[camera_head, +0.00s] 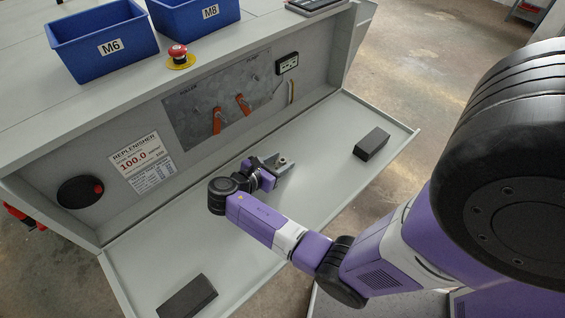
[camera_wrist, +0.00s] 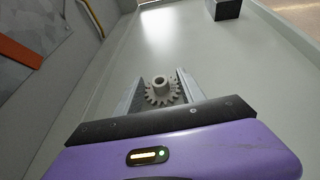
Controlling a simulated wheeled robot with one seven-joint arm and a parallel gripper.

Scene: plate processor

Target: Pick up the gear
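The gear (camera_wrist: 162,91) is a small grey toothed wheel with a raised hollow hub. In the wrist view it sits between the two fingers of my gripper (camera_wrist: 161,88), with its hub upward. The fingers stand apart on either side of it; I cannot tell whether they touch its teeth. In the head view my gripper (camera_head: 283,165) is low over the fold-down shelf (camera_head: 225,235), near its middle. The gear (camera_head: 282,161) shows there only as a small grey shape at the fingertips.
A dark block (camera_head: 371,144) lies on the shelf to the right, and another (camera_head: 187,297) at the lower left. A panel with orange handles (camera_head: 217,121) stands behind. Blue bins (camera_head: 100,43) and a red button (camera_head: 178,52) are on top. Shelf between the blocks is mostly clear.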

